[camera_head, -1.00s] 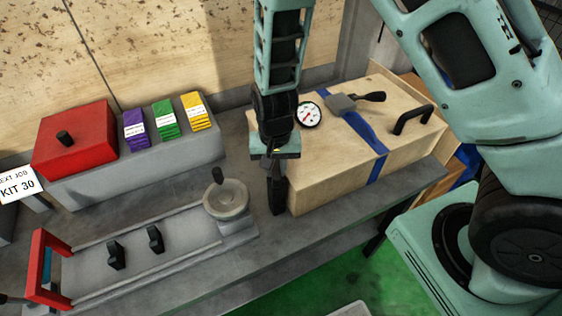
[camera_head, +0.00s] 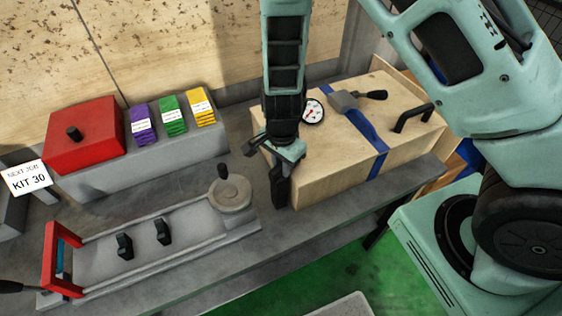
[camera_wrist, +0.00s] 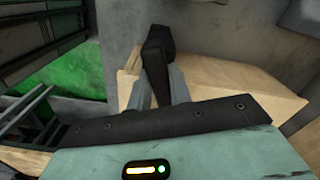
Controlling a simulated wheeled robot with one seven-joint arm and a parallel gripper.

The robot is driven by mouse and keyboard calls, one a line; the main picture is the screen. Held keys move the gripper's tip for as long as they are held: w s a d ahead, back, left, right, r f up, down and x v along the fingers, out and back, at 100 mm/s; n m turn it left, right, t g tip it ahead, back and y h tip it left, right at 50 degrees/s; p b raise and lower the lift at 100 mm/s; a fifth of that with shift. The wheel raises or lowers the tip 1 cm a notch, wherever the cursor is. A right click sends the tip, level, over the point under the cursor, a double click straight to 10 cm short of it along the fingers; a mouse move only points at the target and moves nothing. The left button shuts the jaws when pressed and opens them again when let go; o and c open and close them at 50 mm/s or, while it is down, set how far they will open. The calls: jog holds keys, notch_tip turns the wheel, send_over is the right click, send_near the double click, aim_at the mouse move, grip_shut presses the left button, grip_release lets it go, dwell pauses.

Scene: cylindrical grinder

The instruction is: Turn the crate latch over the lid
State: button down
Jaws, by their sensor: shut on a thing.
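The pale wooden crate (camera_head: 325,180) stands on the right part of the bench, its lid (camera_head: 335,140) down on it. My gripper (camera_head: 280,172) points down at the crate's left end, beside the lid edge. In the wrist view, my gripper's grey fingers (camera_wrist: 160,90) are closed on a black piece (camera_wrist: 157,48), which looks like the crate latch. The pale crate wood (camera_wrist: 235,90) lies behind and to the right of it. My wrist hides part of the crate's left end, and I cannot tell whether the latch overlaps the lid.
A blue strap (camera_head: 377,165) with a grey buckle, a round dial (camera_head: 313,111) and a black handle (camera_head: 412,117) are on the lid. A grey fixture with a handwheel (camera_head: 231,194) stands close at left. A red box (camera_head: 86,136) and coloured card stacks are farther left.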

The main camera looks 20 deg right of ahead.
jog(key=shift+m, duration=0.3)
jog(key=c, duration=1.3)
grip_release()
notch_tip(320, 180, up, 18)
jog(key=shift+f, duration=0.25)
jog(key=s+a+f+n+b, duration=0.1)
jog(key=s+n+b, duration=0.2)
jog(key=s+n, duration=0.3)
jog(key=s+a+f+n+b, duration=0.1)
jog(key=s+n+b, duration=0.3)
jog(key=s+n, duration=0.2)
jog(key=s+a+f+n+b, duration=0.1)
jog(key=s+f+n+b, duration=0.1)
jog(key=s+n, duration=0.5)
jog(key=shift+s+a+n+y+b, duration=0.1)
jog(key=shift+n+y+b, duration=0.2)
jog(key=shift+n+b, duration=0.65)
